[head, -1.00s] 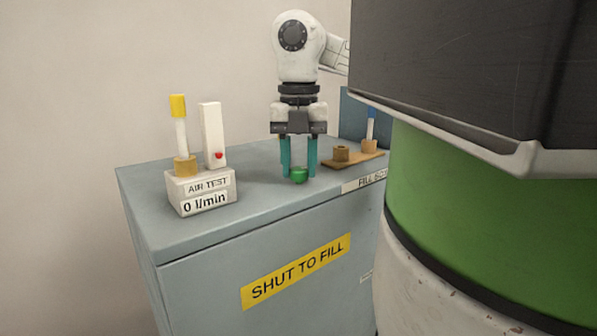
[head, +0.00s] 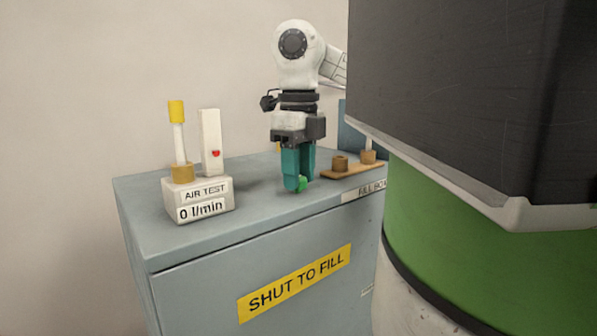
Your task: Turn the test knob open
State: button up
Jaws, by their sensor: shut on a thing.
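A small green knob (head: 302,184) sits at the top of the grey-blue cabinet (head: 255,205), near its front edge. My gripper (head: 298,180) points straight down with its teal fingers shut on the green knob, and the fingers hide most of it. To the left, a white block (head: 198,208) labelled AIR TEST reads 0 l/min. A white upright tube with a red mark (head: 211,142) stands behind the block's label. A yellow-capped rod (head: 178,135) stands in a tan collar beside it.
A wooden strip (head: 350,169) with tan sockets lies to the right of my gripper, above a FILL BOX label (head: 367,190). A yellow SHUT TO FILL sign (head: 294,284) is on the cabinet front. The cabinet top between the block and my gripper is clear.

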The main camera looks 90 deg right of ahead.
jog(key=n, duration=0.7)
jog(key=shift+d+r+p, duration=0.1)
jog(key=shift+p, duration=0.25)
jog(key=n, duration=0.4)
jog(key=n+p, duration=0.1)
jog(key=n, duration=0.2)
jog(key=shift+d+n, duration=0.1)
jog(key=shift+n, duration=0.2)
jog(key=n, duration=0.3)
jog(key=shift+w+n, duration=0.1)
jog(key=shift+n, duration=0.2)
jog(key=n, duration=0.3)
jog(key=shift+n+p, duration=0.3)
jog(key=shift+n, duration=0.1)
jog(key=n, duration=0.6)
jog(key=shift+w+p, duration=0.1)
jog(key=shift+p, duration=0.2)
jog(key=shift+n, duration=0.3)
jog(key=o, duration=1)
